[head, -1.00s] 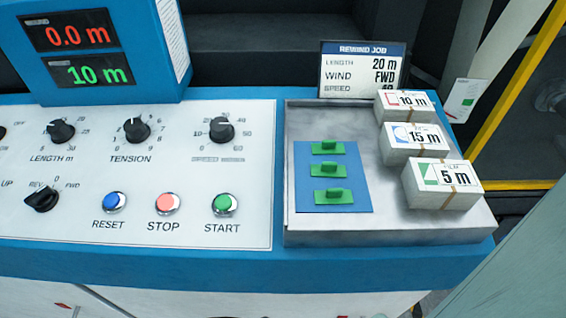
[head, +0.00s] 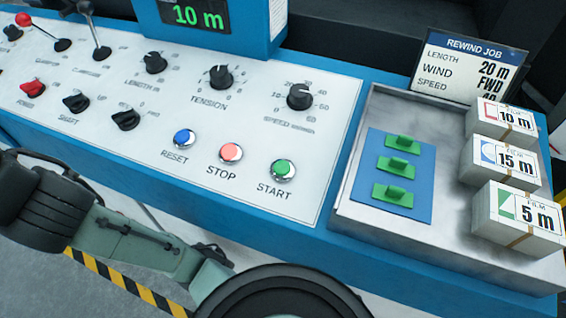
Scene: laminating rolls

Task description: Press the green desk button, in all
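The green START button (head: 283,169) sits in a silver ring at the lower right of the white control panel (head: 200,110). It is the rightmost of a row of three, beside the red STOP button (head: 231,153) and the blue RESET button (head: 184,138). Nothing touches or covers it. Links of my own arm cross the lower left and bottom of the head view, in front of and below the panel. I cannot make out my gripper's fingertips in this view.
A grey tray (head: 345,207) right of the panel holds a blue card (head: 372,178) with green tabs and boxes labelled 10 m, 15 m and 5 m. A REWIND JOB sign (head: 468,68) stands behind. Knobs and a red-tipped lever (head: 45,32) stick up from the panel.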

